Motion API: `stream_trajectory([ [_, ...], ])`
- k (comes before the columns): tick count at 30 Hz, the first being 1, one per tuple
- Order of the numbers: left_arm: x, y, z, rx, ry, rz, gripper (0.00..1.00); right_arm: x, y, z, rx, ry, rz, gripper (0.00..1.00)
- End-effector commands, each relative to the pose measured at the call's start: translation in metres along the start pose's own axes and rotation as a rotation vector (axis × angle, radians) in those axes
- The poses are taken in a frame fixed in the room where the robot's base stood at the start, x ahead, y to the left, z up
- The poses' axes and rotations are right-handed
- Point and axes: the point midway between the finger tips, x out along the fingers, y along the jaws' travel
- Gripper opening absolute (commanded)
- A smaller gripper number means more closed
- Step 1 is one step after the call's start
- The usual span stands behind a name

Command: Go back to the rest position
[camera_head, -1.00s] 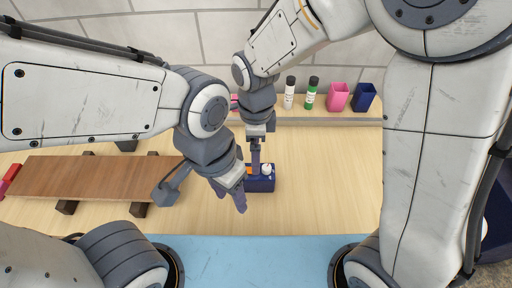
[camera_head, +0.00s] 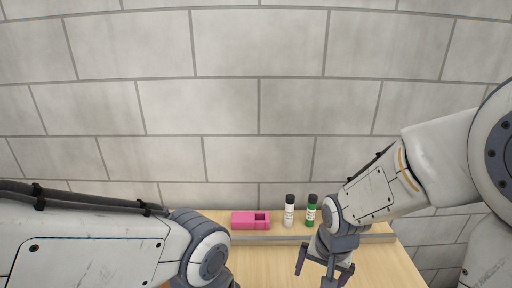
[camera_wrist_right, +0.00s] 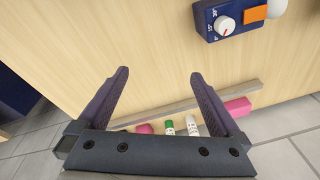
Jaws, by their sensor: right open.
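My right gripper (camera_head: 323,274) is at the lower right of the head view, above the front of the shelf end of the table. In the right wrist view the gripper (camera_wrist_right: 158,74) has its fingers spread wide, with nothing between them. A dark blue device with a white dial and an orange part (camera_wrist_right: 228,22) lies on the wooden top, well apart from the fingers. My left arm enters from the left in the head view, but its gripper is below the picture. The brown board is in neither current view.
A ledge (camera_head: 375,239) at the table's back carries a pink holder (camera_head: 244,221), a white bottle (camera_head: 289,214) and a green bottle (camera_head: 311,213). Behind stands a grey block wall (camera_head: 230,110).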

Motion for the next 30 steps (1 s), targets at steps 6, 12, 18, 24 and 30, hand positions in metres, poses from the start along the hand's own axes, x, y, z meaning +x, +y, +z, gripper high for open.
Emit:
stream_trajectory([
  [6,0.000,0.000,0.000,0.000,0.000,0.000,0.50,-0.002,0.024,-0.004,-0.205,0.034,0.000,1.00],
  [12,0.000,0.000,0.000,0.000,0.000,0.000,0.50,-0.003,0.041,-0.005,-0.363,0.060,0.008,1.00],
  [18,0.000,0.000,0.000,0.000,0.000,0.000,0.50,-0.011,0.027,0.012,-0.502,0.046,-0.005,1.00],
  [24,0.000,0.000,0.000,0.000,0.000,0.000,0.50,-0.026,0.001,0.044,-0.624,0.001,-0.030,1.00],
  [30,0.000,0.000,0.000,0.000,0.000,0.000,0.50,-0.046,-0.021,0.090,-0.785,-0.059,-0.058,1.00],
])
